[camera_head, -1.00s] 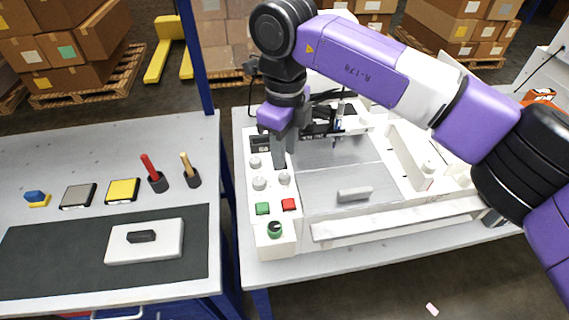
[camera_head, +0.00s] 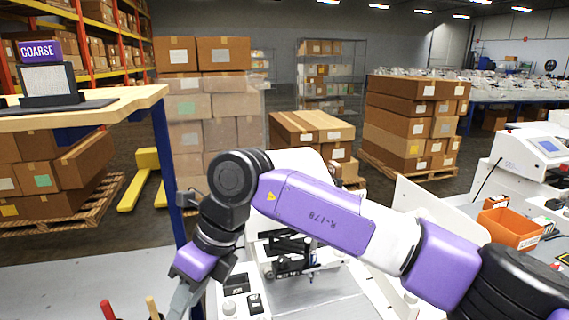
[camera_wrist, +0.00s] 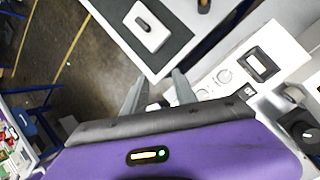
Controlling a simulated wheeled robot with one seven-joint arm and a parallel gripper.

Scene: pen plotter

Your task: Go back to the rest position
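My gripper (camera_head: 178,299) is low at the left of the plotter in the head view, its fingertips partly cut off by the frame's lower edge. In the wrist view my gripper (camera_wrist: 158,80) shows two grey fingers apart with nothing between them. The white pen plotter (camera_head: 320,293) stands behind and below my purple arm, which hides part of it. Its control panel with knobs (camera_wrist: 225,76) is to the right of the fingers in the wrist view. A white plate with a black handle (camera_wrist: 146,25) lies on a dark mat (camera_wrist: 180,40) beyond the fingers.
A red-handled tool (camera_head: 107,310) and a yellow-handled tool (camera_head: 152,307) stand left of my gripper. A raised shelf (camera_head: 90,118) bears a box marked COARSE (camera_head: 40,49). An orange bin (camera_head: 510,228) is at the right. Stacked cartons (camera_head: 410,115) stand behind.

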